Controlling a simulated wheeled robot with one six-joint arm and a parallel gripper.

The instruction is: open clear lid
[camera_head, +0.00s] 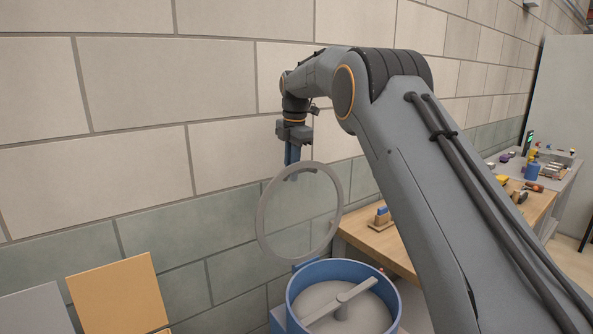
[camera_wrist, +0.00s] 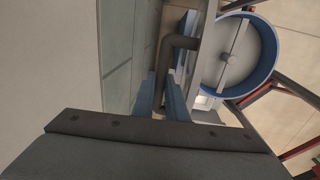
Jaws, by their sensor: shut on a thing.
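The clear lid (camera_head: 300,213) is a see-through disc with a grey rim. It stands raised, nearly upright, above the back edge of the blue round tub (camera_head: 342,265). My gripper (camera_head: 292,172) points down at the lid's upper part, its blue fingers shut on the dark lid handle. In the wrist view my gripper (camera_wrist: 161,78) has its fingers on both sides of the dark bent handle (camera_wrist: 179,43). The tub (camera_wrist: 272,55) is open below, with a grey mixing bar (camera_wrist: 235,45) inside. The fingertips' exact contact is partly hidden.
A block wall (camera_head: 160,90) stands close behind the lid and my gripper. A wooden workbench (camera_head: 372,238) with tools is at the right, partly behind my arm. Tan (camera_head: 118,295) and grey boards lean at the lower left.

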